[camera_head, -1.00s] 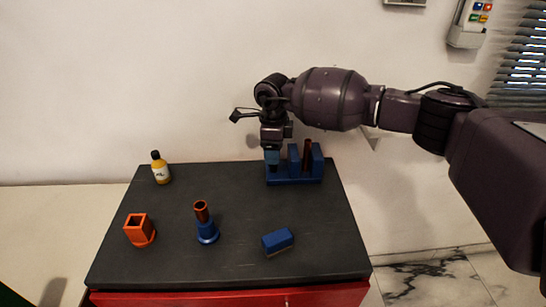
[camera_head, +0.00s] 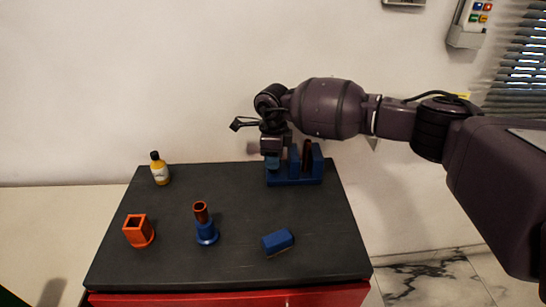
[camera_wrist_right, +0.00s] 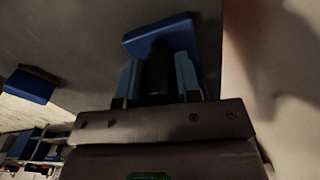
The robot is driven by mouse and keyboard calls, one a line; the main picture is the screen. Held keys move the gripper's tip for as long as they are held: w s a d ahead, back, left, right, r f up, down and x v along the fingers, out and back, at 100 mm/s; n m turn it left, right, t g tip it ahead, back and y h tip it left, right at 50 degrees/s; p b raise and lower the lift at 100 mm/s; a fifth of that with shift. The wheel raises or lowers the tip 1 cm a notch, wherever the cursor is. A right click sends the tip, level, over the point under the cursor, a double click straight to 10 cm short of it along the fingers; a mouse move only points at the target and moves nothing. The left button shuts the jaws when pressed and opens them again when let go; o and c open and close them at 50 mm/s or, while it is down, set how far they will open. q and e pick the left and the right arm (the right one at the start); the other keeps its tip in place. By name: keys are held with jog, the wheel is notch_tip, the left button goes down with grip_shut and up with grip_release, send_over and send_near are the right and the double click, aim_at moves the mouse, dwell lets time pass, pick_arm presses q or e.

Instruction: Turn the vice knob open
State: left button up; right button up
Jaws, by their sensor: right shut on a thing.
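The blue vice (camera_head: 294,182) stands at the back right of the dark tabletop, with a dark reddish-brown piece (camera_head: 307,154) upright between its blocks. My right gripper (camera_head: 272,162) is over the vice's left end, pointing down. In the right wrist view its two blue fingers (camera_wrist_right: 157,80) are closed around a dark, shadowed part, which I take to be the vice knob (camera_wrist_right: 156,72). Part of the blue vice (camera_wrist_right: 160,33) shows just beyond the fingertips. The knob is mostly hidden by the gripper in the head view. My left gripper is not in view.
A yellow bottle (camera_head: 160,170) stands at the back left. An orange square holder (camera_head: 138,231) and a blue stand with a brown tube (camera_head: 206,228) are at front left. A blue block (camera_head: 278,241) lies at front right. A white wall is close behind the table.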

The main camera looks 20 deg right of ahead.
jog(key=shift+f+n, duration=0.1)
jog(key=shift+n, duration=0.4)
jog(key=shift+n+b, duration=0.5)
jog(key=shift+n, duration=0.2)
jog(key=n+b, duration=0.1)
jog(key=n, duration=0.4)
jog(key=shift+f+b, duration=0.1)
jog(key=shift+b, duration=0.3)
jog(key=n, duration=0.2)
jog(key=shift+n+b, duration=0.3)
jog(key=shift+b, duration=0.1)
jog(key=shift+r+n, duration=0.2)
jog(key=shift+n, duration=0.1)
jog(key=shift+w+d+r, duration=0.1)
jog(key=shift+r, duration=0.05)
